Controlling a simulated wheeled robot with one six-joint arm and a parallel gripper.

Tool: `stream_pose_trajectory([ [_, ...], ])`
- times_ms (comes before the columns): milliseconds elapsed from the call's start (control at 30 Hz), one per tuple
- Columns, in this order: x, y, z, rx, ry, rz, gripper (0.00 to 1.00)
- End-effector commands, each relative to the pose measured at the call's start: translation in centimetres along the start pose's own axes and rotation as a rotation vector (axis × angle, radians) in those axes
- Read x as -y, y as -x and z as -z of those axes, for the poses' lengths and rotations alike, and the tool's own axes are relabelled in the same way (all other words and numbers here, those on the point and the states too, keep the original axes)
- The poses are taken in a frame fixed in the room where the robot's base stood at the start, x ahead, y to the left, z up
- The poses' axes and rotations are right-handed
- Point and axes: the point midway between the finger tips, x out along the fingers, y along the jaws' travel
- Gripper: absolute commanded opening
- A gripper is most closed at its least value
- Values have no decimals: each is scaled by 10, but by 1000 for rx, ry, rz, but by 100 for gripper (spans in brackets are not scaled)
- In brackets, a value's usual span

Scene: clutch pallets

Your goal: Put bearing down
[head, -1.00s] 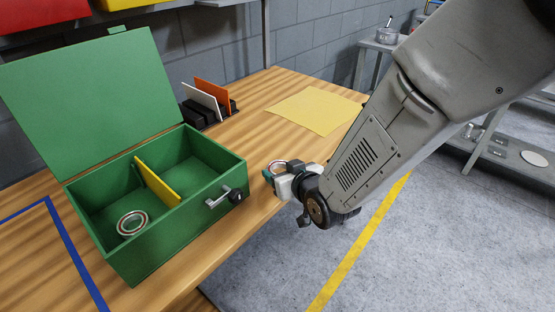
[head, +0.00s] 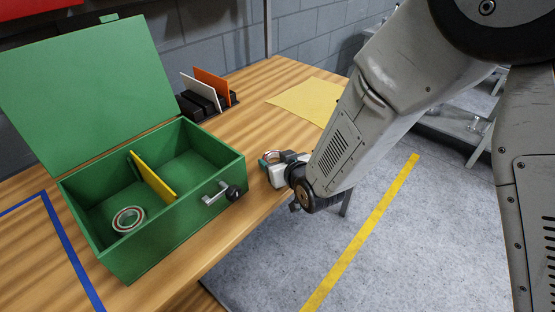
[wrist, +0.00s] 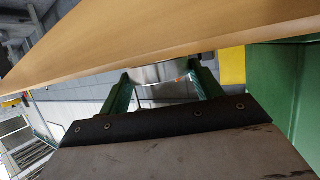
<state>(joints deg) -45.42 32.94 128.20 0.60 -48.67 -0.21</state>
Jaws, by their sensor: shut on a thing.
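My gripper (head: 269,160) is shut on a bearing (head: 274,155), a metal ring, beside the right end of the open green box. In the wrist view the bearing (wrist: 160,72) shows as a shiny band between my green fingers, partly hidden. A second bearing (head: 128,219) with a reddish ring lies flat in the left compartment of the green box (head: 165,250). A yellow divider (head: 153,177) splits the box, and its right compartment looks empty. I cannot tell how high my gripper is above the table edge.
The wooden table (head: 262,110) has a yellow sheet (head: 305,101) at the back and a black rack (head: 205,103) with white and orange cards. The box's lid (head: 85,95) stands open. A latch with a dark knob (head: 234,192) sticks out from the box front.

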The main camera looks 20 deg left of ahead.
Motion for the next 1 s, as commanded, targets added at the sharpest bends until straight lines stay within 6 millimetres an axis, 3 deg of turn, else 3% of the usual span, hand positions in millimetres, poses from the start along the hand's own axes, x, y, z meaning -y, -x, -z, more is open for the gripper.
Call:
stream_pose_trajectory([
  [100, 1, -2, -3, -1, 1, 1, 33],
  [133, 1, -1, -3, 0, 1, 2, 73],
  [200, 1, -1, -3, 0, 1, 2, 86],
  [567, 1, 6, -3, 1, 1, 1, 86],
  [1000, 0, 71, -1, 1, 1, 1, 86],
])
